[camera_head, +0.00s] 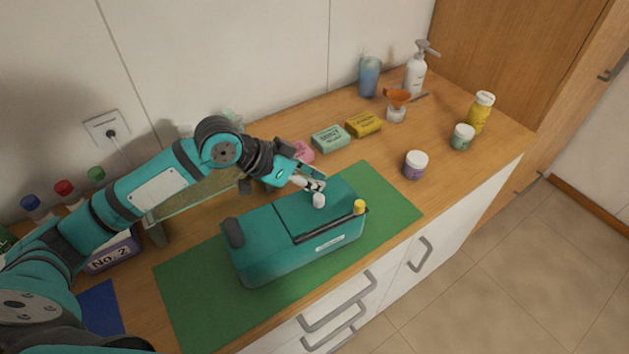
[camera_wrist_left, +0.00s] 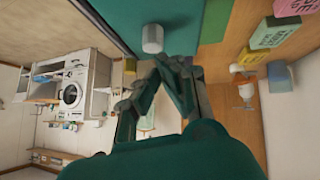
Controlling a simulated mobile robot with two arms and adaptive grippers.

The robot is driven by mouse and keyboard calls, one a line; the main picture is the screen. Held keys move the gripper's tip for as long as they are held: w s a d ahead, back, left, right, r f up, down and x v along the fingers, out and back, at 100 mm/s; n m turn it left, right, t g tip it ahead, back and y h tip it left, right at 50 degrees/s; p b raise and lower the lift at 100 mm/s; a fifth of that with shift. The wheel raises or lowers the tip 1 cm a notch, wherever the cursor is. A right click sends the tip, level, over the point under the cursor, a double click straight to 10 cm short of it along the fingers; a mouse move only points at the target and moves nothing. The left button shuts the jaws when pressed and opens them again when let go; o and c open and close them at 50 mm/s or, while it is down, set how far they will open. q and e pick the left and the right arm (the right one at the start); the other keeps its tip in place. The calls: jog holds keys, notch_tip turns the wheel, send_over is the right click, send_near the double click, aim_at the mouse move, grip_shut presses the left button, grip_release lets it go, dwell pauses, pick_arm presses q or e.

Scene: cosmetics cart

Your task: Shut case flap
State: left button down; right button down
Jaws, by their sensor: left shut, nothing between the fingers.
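A teal case (camera_head: 285,262) lies on a green mat (camera_head: 190,290) on the wooden counter. Its teal flap (camera_head: 290,213) looks nearly flat along the top, with a dark strip at its front edge; I cannot tell whether it is fully down. A white knob (camera_head: 318,201) stands on the flap, also in the left wrist view (camera_wrist_left: 152,38). A yellow knob (camera_head: 359,206) sits at the case's right end. My left gripper (camera_head: 317,187) is shut and empty, close behind the white knob; contact is unclear. My right gripper is not in view.
Behind the case are a pink block (camera_head: 303,152), a mint soap box (camera_head: 330,138) and a yellow soap box (camera_head: 364,124). A purple jar (camera_head: 415,165) stands to the right. A No. 2 box (camera_head: 113,252) is at left. The mat's right end is clear.

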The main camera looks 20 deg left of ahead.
aim_at(311, 203)
pick_arm(q)
notch_tip(311, 203, up, 4)
jog(key=p, duration=0.4)
jog(key=s+d+b+v, duration=0.1)
jog(key=b+v, duration=0.1)
jog(key=v, duration=0.7)
jog(key=shift+s+a+r+b, duration=0.25)
jog(key=shift+r+b, duration=0.1)
jog(key=shift+b, duration=0.05)
